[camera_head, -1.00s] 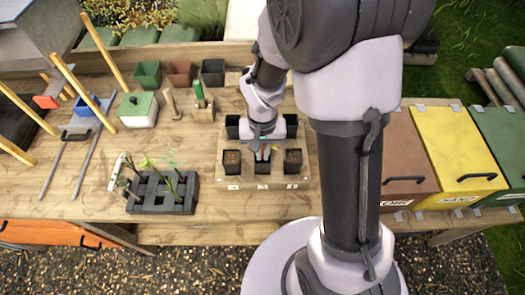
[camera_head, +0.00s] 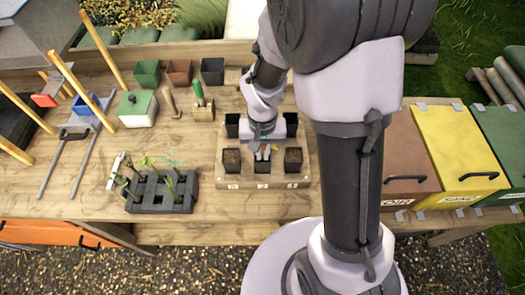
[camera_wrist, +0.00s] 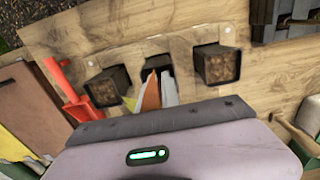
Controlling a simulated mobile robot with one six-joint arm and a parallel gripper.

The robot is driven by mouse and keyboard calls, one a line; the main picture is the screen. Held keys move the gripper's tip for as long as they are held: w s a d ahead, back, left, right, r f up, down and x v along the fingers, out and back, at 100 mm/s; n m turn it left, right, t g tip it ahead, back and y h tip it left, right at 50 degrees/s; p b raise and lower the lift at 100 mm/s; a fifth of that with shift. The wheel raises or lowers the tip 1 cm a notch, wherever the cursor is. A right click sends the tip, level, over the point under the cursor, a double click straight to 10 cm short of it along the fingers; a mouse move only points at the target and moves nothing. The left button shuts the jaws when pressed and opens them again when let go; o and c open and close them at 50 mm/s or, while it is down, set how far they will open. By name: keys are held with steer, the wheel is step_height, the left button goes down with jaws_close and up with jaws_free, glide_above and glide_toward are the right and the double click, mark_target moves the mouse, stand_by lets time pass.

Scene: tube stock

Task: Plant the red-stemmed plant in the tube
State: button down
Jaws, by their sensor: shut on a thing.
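My gripper (camera_head: 263,150) points down over the middle of a wooden stand (camera_head: 305,178), at the middle front tube. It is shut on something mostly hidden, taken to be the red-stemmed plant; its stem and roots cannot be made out. In the wrist view, an orange piece (camera_wrist: 151,93) and pale pieces show just beyond the gripper body, in front of the middle dark square tube (camera_wrist: 157,64). The left front tube (camera_head: 231,163) and right front tube (camera_head: 293,160) hold brown soil. Whether the held thing touches the middle tube's soil cannot be told.
Back tubes (camera_head: 291,124) stand close behind the gripper. A black tray (camera_head: 150,203) with several green plants lies left of the stand. Empty pots (camera_head: 180,73), a green-handled tool (camera_head: 199,92) and a green-lidded box (camera_head: 137,110) stand behind. Lidded bins (camera_head: 457,160) are at right.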

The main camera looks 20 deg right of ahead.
stand_by(0.4)
steer(key=c, duration=1.5)
jaws_free()
steer(key=c, duration=0.4)
steer(key=shift+c, duration=0.2)
step_height(320, 180, up, 9)
steer(key=p, duration=0.7)
steer(key=shift+r, duration=0.1)
